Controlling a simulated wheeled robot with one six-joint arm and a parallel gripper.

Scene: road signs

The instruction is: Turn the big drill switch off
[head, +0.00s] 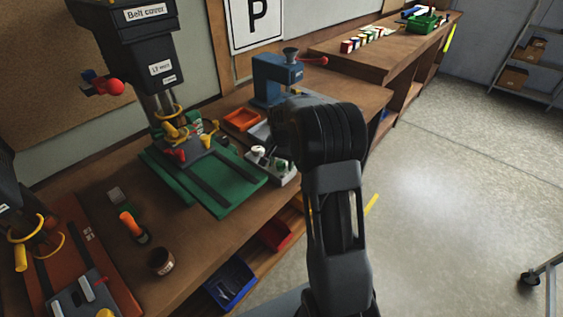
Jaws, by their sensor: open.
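A tall dark drill press (125,45) labelled "Belt cover" stands on a green base (205,183) on the workbench, left of centre. It has a red-knobbed handle (113,87) on its left side and yellow and red parts low at its chuck. A second dark drill (12,205) on an orange-brown base is cut off at the left edge. I cannot clearly tell which part is the big drill's switch. My arm (335,180) rises right of centre and bends left over the bench edge, apart from the drill. My gripper's fingers do not show; the arm hides them.
A grey box with knobs (272,165) sits right of the green base, partly behind my arm. A blue machine (275,78) and orange tray (241,119) stand behind. An orange-handled tool (130,225) and brown cup (160,261) occupy the front bench.

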